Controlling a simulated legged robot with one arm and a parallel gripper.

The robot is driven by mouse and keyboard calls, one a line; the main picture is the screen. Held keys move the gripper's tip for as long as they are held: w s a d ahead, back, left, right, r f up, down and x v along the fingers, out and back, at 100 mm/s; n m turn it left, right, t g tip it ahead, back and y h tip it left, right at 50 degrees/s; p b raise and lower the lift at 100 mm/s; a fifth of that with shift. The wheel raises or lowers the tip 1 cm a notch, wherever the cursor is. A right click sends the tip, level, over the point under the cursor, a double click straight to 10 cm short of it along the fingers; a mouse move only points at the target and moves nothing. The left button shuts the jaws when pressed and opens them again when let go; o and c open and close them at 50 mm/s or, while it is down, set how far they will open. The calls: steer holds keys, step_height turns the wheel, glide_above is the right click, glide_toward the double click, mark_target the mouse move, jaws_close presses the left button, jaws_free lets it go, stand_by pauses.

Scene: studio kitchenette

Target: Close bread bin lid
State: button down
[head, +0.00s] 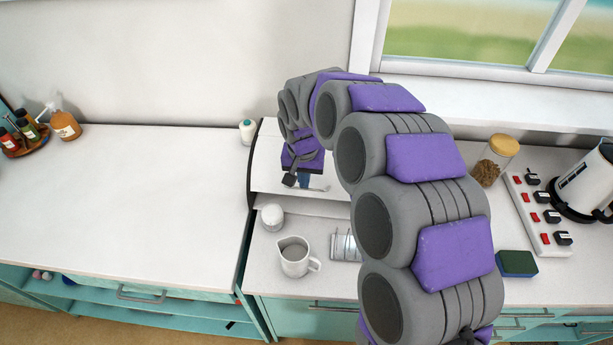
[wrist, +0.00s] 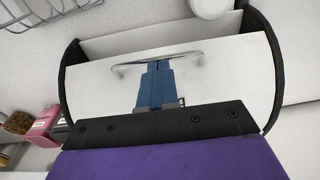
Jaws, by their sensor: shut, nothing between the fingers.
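The bread bin has a white lid (head: 272,165) and black side walls (head: 252,180). It stands on the counter under my arm and fills the middle of the wrist view, where the lid (wrist: 215,80) also shows. The lid is mostly lowered; a narrow pale strip (wrist: 160,32) shows beyond its front edge. A metal bar handle (wrist: 190,54) runs along that edge. My gripper (head: 303,184) has blue fingers, shut and empty. Their tips (wrist: 158,66) are at the middle of the handle; I cannot tell whether they touch it. My arm hides the bin's right part in the head view.
A white jug (head: 294,258), a round white pot (head: 272,217) and a wire rack (head: 345,247) stand in front of the bin. A jar (head: 494,160), a sponge (head: 517,263) and a kettle (head: 582,182) are to the right. The left counter (head: 130,200) is mostly clear.

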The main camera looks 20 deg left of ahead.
steer(key=shift+s+a+f, duration=0.3)
steer(key=shift+a+f, duration=0.05)
steer(key=shift+f, duration=0.1)
steer(key=s+f+t+b, duration=0.1)
steer(key=f, duration=0.1)
steer(key=s+d+f+t+b, duration=0.1)
steer(key=s+f+b, duration=0.1)
steer(key=f, duration=0.1)
steer(key=s+f+t+b, duration=0.1)
steer(key=f+t, duration=0.1)
steer(key=shift+s+d+f+y, duration=0.2)
steer(key=shift+s+d+y, duration=0.1)
steer(key=shift+s, duration=0.1)
steer(key=shift+s+d+f, duration=0.1)
steer(key=shift+d, duration=0.1)
